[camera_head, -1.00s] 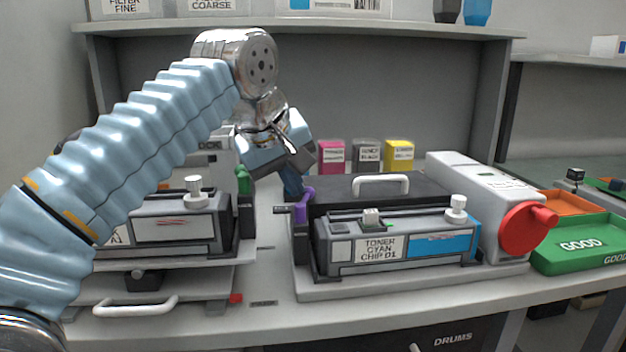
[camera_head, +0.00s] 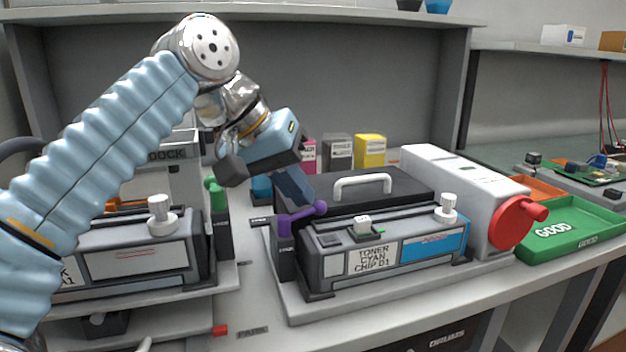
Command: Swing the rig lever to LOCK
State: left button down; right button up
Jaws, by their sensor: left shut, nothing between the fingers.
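The rig (camera_head: 405,292) holds a grey toner cartridge (camera_head: 341,268) labelled TONER CYAN CHIP 01. A purple lever (camera_head: 300,216) stands at the rig's left end. Its arm leans to the right, with the round knob at the upper right end. A small dark label plate sits just left of the lever; its text is too small to read surely. My left gripper (camera_head: 297,192) is shut and empty, with its dark blue fingers pointing down right beside and behind the lever knob. I cannot tell whether they touch it. My right gripper is out of view.
A second station with a green lever (camera_head: 215,190) stands at left. The rig has a black lid with a white handle (camera_head: 362,183) and a red crank (camera_head: 512,222) at right. Toner boxes (camera_head: 338,152) stand behind. A green GOOD tray (camera_head: 575,231) lies at right.

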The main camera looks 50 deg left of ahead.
pick_arm(q)
jog(key=shift+w+d, duration=0.1)
jog(key=shift+d, duration=0.25)
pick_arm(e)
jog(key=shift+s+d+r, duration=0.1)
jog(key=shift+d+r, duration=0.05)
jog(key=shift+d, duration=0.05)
pick_arm(q)
jog(key=shift+d, duration=0.25)
dwell(0.9)
